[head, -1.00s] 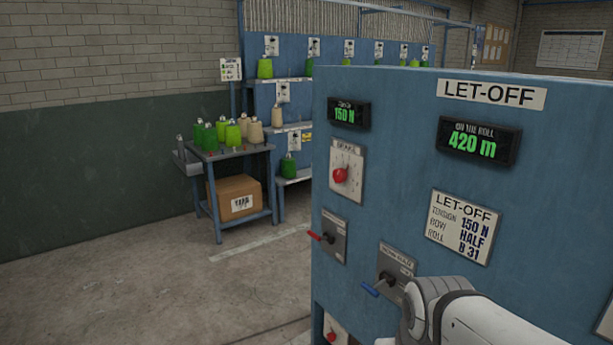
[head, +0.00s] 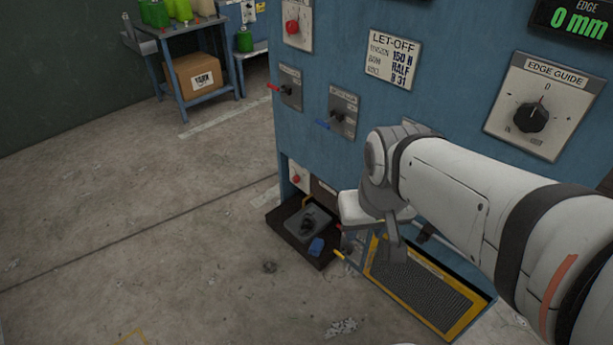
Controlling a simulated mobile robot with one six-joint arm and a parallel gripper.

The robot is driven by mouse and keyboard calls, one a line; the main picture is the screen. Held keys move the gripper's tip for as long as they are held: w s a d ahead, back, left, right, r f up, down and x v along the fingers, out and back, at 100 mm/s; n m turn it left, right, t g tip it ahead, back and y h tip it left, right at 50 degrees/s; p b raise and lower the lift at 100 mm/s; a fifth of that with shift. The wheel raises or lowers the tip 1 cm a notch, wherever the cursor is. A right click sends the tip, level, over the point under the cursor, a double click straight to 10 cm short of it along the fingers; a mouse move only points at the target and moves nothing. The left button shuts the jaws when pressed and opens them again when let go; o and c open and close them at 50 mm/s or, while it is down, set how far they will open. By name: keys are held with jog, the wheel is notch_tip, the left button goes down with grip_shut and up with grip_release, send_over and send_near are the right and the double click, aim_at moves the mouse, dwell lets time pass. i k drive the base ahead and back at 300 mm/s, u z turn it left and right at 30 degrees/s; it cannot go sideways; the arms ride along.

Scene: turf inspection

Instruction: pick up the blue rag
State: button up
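A small blue item (head: 317,247), which looks like the blue rag, lies at the front right of a dark low tray or shelf (head: 287,234) at the foot of the blue let-off cabinet. It is too small to make out folds. My arm reaches in from the right, and its end with my gripper (head: 398,248) hangs in front of the cabinet, to the right of the blue item in the picture and apart from it. The fingers are not clear, so I cannot tell whether they are open or shut.
A grey pan (head: 303,224) with a dark object sits on the same low tray. A yellow-framed grille (head: 425,296) lies right of it. Levers (head: 337,118) stick out of the cabinet (head: 300,140). The concrete floor (head: 150,230) is mostly clear.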

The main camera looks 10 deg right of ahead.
aim_at(317, 245)
jog(key=z, duration=0.2)
jog(key=i, duration=1.2)
jog(key=u, duration=0.25)
